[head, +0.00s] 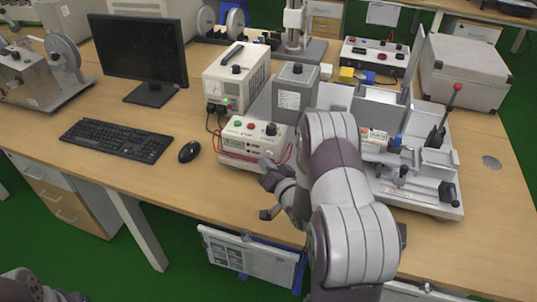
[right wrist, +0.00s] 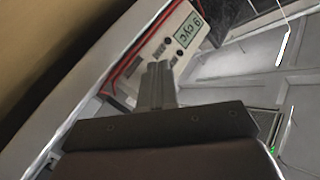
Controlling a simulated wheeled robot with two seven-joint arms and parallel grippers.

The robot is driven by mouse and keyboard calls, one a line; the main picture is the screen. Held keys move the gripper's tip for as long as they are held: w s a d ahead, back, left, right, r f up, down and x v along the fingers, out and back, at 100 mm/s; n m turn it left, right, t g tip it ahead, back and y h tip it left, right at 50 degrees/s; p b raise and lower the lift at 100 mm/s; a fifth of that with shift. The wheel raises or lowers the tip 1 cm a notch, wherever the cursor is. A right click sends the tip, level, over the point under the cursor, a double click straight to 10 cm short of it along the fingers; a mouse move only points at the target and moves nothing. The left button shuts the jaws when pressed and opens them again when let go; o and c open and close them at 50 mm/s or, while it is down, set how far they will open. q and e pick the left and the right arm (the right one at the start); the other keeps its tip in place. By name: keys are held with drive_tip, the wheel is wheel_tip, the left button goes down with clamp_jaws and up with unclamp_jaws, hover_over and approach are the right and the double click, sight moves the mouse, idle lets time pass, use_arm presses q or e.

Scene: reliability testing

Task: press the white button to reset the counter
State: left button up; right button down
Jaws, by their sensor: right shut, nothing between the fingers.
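A beige control box (head: 252,141) with green, red and black knobs on top stands at the desk's front, left of my right arm. In the right wrist view its panel shows a greenish display (right wrist: 187,30) with the letters "cyc", upside down, and dark round spots below it. My right gripper (head: 267,164) is close in front of this box. Its fingers (right wrist: 158,72) are shut and empty, pointing at the panel. Whether they touch it I cannot tell. I cannot make out a white button; fingers hide part of the panel. My left gripper is not in view.
A mouse (head: 189,151), a keyboard (head: 117,140) and a monitor (head: 139,50) are to the left. A beige power unit (head: 236,76) stands behind the box. Red wires (right wrist: 122,72) run beside the panel.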

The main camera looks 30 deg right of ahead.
drive_tip(key=shift+w+d, duration=0.1)
drive_tip(key=shift+w+d, duration=0.2)
drive_tip(key=shift+d, duration=0.05)
drive_tip(key=shift+w+d, duration=0.25)
idle(0.6)
idle(0.4)
drive_tip(key=shift+s+a, duration=0.55)
drive_tip(key=shift+a, duration=0.05)
drive_tip(key=shift+s+a+p, duration=0.45)
drive_tip(key=shift+s+a, duration=1.2)
drive_tip(key=shift+a, duration=0.25)
